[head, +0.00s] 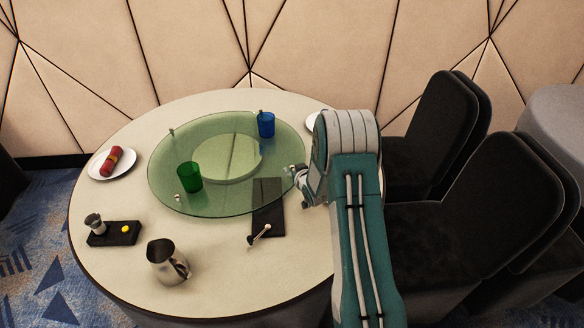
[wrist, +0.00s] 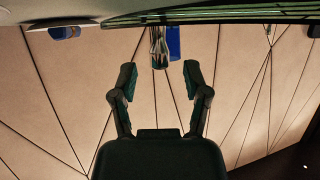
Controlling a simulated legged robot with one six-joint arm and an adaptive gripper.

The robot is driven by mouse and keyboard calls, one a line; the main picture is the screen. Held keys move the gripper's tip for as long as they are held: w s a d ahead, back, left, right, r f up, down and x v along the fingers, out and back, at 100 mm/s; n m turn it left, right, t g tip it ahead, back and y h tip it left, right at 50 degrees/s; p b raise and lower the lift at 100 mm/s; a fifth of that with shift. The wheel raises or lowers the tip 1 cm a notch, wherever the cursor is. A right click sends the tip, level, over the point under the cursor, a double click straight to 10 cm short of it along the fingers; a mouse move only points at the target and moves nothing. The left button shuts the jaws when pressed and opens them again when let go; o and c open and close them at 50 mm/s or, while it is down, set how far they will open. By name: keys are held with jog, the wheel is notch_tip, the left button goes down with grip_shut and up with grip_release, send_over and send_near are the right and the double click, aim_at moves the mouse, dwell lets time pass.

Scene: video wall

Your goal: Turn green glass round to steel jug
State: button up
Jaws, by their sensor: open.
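The green glass (head: 189,177) stands upright on the left front part of the round see-through green turntable (head: 225,205). The steel jug (head: 165,262) stands on the table at the front left, off the turntable and nearer to me than the green glass. My gripper (head: 292,172) is at the turntable's right rim, partly hidden by my arm. In the wrist view, my gripper (wrist: 160,72) is open, its fingers apart on either side of a small shiny upright peg (wrist: 157,46). Whether a finger touches the peg cannot be told.
A blue glass (head: 266,125) stands at the turntable's back right. Small pegs (head: 178,197) mark its rim. A dark mat (head: 267,222) lies partly beneath it. A black tray (head: 115,234) and a plate (head: 98,172) with a red roll are left. Black chairs (head: 440,120) stand right.

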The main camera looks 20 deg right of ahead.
aim_at(298, 160)
jog(key=shift+x, duration=1.25)
grip_shut()
jog(key=w+d, duration=0.2)
jog(key=w, duration=0.1)
jog(key=w+d, duration=0.2)
jog(key=d, duration=0.1)
jog(key=shift+w, duration=0.4)
